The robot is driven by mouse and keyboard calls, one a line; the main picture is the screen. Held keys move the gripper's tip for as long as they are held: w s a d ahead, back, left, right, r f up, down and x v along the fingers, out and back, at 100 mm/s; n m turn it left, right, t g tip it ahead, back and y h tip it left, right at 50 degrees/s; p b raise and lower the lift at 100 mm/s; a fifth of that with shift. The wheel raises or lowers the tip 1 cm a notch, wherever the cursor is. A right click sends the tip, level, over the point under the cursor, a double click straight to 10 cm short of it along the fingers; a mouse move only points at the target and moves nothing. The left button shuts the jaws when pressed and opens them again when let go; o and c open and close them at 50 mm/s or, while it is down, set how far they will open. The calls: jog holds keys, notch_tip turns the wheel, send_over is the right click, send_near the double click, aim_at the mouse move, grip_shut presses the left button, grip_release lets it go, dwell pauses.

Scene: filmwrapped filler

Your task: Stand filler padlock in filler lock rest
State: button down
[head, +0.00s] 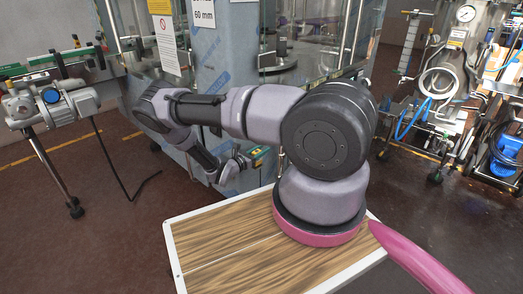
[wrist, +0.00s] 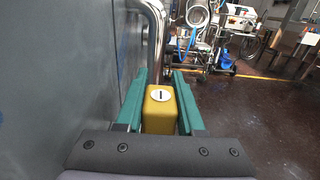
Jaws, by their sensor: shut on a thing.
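The padlock (wrist: 160,112) is a yellow block whose near end carries a pale disc with a dark slot. It sits between the two teal fingers of my gripper (wrist: 160,82) in the wrist view, and the gripper is shut on it. Its far end and any shackle are hidden. In the head view my gripper (head: 260,155) is small, beside the lower front of the filler cabinet, with only a bit of yellow showing. I cannot make out the lock rest in either view.
The filler cabinet (head: 228,60) has blue-marked metal panels and stands close by; its grey wall (wrist: 60,60) fills the left of the wrist view. A bent metal tube (wrist: 157,25) rises just beyond the padlock. Hose equipment (head: 445,90) stands right. Dark floor lies open between.

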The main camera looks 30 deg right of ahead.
jog(key=shift+f, duration=0.3)
dwell(0.8)
jog(key=shift+c, duration=2.2)
grip_release()
jog(key=v, duration=1.1)
jog(key=s+a+r+m+g+y, duration=0.15)
jog(key=r+m+g+y, duration=0.35)
jog(key=r, duration=0.6)
jog(key=s+a+r+m+y, duration=0.1)
jog(key=s+r+m+y, duration=0.2)
jog(key=r+m, duration=0.6)
jog(key=s+a+r+m+g+y, duration=0.1)
jog(key=s+r+m+g+y, duration=0.2)
jog(key=r, duration=1)
jog(key=s+a+r+m+t+y, duration=0.2)
jog(key=s+r+m+t+y, duration=0.2)
jog(key=s+r, duration=0.4)
jog(key=s+a+r+m+t+y, duration=0.2)
jog(key=s+r+m+t+y, duration=0.2)
jog(key=s+r, duration=0.4)
notch_tip(320, 180, up, 7)
jog(key=shift+s+a+f+m+t, duration=0.25)
jog(key=shift+s+m+t, duration=0.1)
jog(key=shift+m+t, duration=0.2)
